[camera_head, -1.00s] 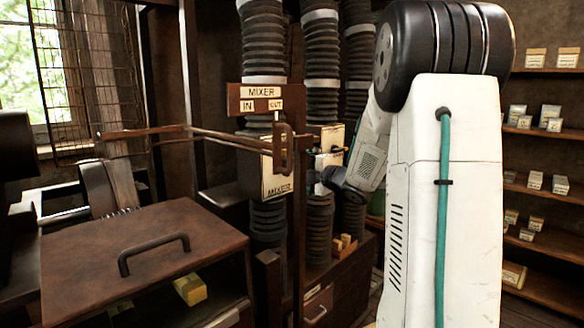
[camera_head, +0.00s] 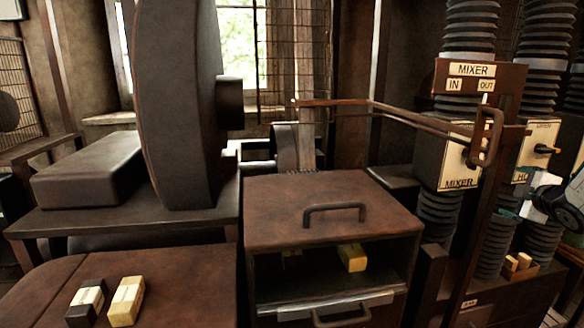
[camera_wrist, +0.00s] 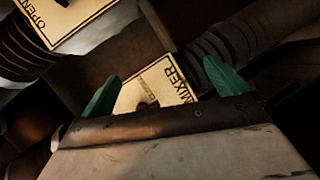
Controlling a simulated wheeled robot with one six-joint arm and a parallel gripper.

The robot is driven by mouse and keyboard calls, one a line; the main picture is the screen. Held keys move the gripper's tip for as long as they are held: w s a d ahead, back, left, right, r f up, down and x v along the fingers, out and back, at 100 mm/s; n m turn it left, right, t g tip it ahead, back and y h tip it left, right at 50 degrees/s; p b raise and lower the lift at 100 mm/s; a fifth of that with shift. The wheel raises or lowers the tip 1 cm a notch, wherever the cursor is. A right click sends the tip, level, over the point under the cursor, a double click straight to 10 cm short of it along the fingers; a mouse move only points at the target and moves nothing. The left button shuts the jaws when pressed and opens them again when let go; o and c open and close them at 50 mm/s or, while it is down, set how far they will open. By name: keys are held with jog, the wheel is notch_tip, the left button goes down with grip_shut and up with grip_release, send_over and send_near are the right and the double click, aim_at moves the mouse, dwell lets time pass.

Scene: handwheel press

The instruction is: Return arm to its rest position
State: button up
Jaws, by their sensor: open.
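My gripper (camera_wrist: 164,86) shows in the wrist view as two teal fingers set well apart. It is open, with no object between the fingertips. Behind the fingers is a cream plate marked MIXER (camera_wrist: 155,88), tilted in that view. Another cream plate marked OPEN (camera_wrist: 68,20) is at the upper left. In the head view, only the end part of my arm shows at the right edge, beside the ribbed ducts. The rest of my arm is out of that frame.
A brown post carries the MIXER IN/OUT sign (camera_head: 472,78) and a long lever (camera_head: 400,112) reaching left. A brown cabinet (camera_head: 285,215) with a handle stands at centre. Two small blocks (camera_head: 126,300) lie on the brown surface at lower left. Ribbed ducts (camera_head: 470,30) stand close to my arm.

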jog(key=s+a+f+m+g+h, duration=0.1)
jog(key=s+a+f+m+g, duration=0.3)
jog(key=s+a+m+g, duration=0.85)
jog(key=s+a+r+y, duration=0.1)
jog(key=s+a+y, duration=0.1)
jog(key=s+a, duration=0.8)
jog(key=s+a+r+y, duration=0.2)
jog(key=s+a, duration=0.8)
jog(key=a, duration=0.4)
jog(key=shift+a+n+y, duration=0.35)
jog(key=shift+a+y, duration=0.05)
jog(key=shift+r, duration=0.1)
